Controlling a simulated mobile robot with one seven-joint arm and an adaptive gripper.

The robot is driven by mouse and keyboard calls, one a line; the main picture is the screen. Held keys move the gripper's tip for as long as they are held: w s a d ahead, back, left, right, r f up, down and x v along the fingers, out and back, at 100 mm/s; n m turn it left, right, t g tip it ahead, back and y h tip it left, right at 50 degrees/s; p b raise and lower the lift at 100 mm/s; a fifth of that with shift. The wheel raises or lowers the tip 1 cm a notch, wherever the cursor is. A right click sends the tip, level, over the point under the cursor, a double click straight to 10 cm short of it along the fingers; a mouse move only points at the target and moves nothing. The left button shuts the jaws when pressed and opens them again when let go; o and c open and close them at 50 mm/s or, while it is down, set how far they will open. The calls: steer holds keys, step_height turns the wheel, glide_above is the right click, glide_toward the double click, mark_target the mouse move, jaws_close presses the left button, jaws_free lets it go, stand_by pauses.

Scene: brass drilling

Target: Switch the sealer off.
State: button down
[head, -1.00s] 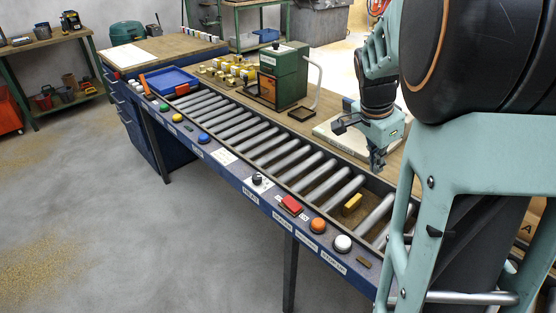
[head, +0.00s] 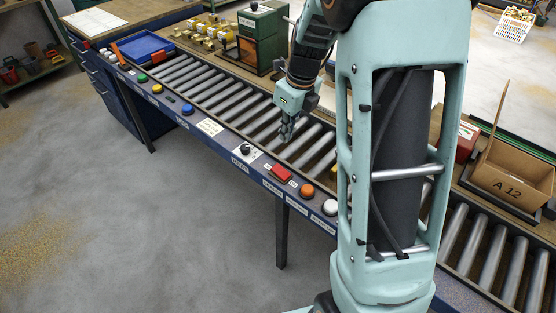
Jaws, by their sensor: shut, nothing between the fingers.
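My gripper (head: 287,132) points down with its fingers together and empty, above the near side of the roller conveyor. A red rocker-like switch (head: 281,173) sits on the blue front rail, a little below and left of the fingertips' line to the orange button (head: 307,190). A black knob (head: 245,149) on a white plate is left of the red switch. The gripper is apart from these controls. White labels (head: 272,187) run along the rail's front face; their print is too small to read surely, so I cannot tell which control is the sealer's. The red switch's position is unclear.
A white button (head: 330,207) is right of the orange one, beside my arm. Blue (head: 187,110), yellow (head: 157,89) and green (head: 142,78) buttons line the rail leftward. A green machine (head: 262,38) stands behind the rollers. A cardboard box (head: 512,178) is at right.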

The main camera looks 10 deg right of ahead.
mark_target(277, 168)
steer(key=shift+f, duration=0.1)
steer(key=f, duration=0.4)
steer(key=w+a+f, duration=0.1)
steer(key=f, duration=0.4)
steer(key=w+f, duration=0.1)
steer(key=f, duration=0.3)
steer(key=shift+a+f, duration=0.2)
steer(key=shift+a, duration=0.05)
steer(key=shift+w, duration=0.1)
steer(key=shift+a, duration=0.1)
